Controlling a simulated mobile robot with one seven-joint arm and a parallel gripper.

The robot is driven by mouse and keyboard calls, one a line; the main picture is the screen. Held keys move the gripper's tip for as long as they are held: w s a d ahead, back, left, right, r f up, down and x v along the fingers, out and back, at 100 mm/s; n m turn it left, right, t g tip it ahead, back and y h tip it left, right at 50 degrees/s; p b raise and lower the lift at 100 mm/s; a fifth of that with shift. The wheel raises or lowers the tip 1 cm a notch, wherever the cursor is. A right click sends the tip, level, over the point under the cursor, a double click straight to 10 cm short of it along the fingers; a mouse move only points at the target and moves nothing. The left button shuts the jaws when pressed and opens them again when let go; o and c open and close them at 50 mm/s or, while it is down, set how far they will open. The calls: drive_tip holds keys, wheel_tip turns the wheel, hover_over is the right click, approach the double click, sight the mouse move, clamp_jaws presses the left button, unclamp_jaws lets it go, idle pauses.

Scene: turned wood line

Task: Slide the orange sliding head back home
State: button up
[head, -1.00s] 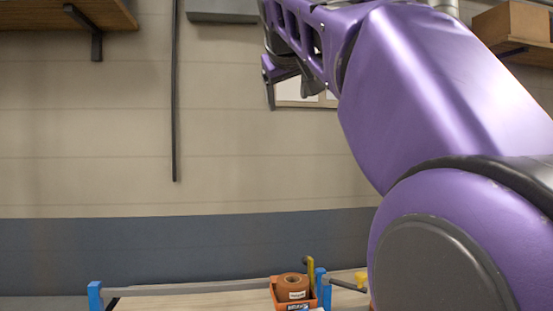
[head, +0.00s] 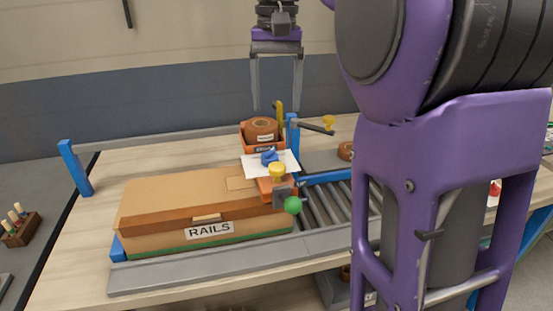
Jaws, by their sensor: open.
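The orange sliding head (head: 268,189) is at the right end of the cardboard box (head: 190,205) labelled RAILS, in the middle of the head view. A yellow knob (head: 277,171) tops it, and a dark block with a green ball (head: 292,205) is at its front right. Its lower parts are partly hidden, and I cannot tell whether it touches the box. My gripper (head: 276,108) hangs fingers down, beyond and above the head, near the orange bin. It is open, with nothing between its fingers.
An orange bin (head: 250,146) holds a brown tape roll (head: 262,128). White paper with a blue item lies in front of it. A roller conveyor (head: 335,200) runs right, partly behind my arm. Free table lies left of the box.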

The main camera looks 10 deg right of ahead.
sight(277, 165)
wheel_tip(277, 165, down, 14)
drive_tip(key=b, duration=0.3)
drive_tip(key=shift+f, duration=0.1)
clamp_jaws()
idle(1.3)
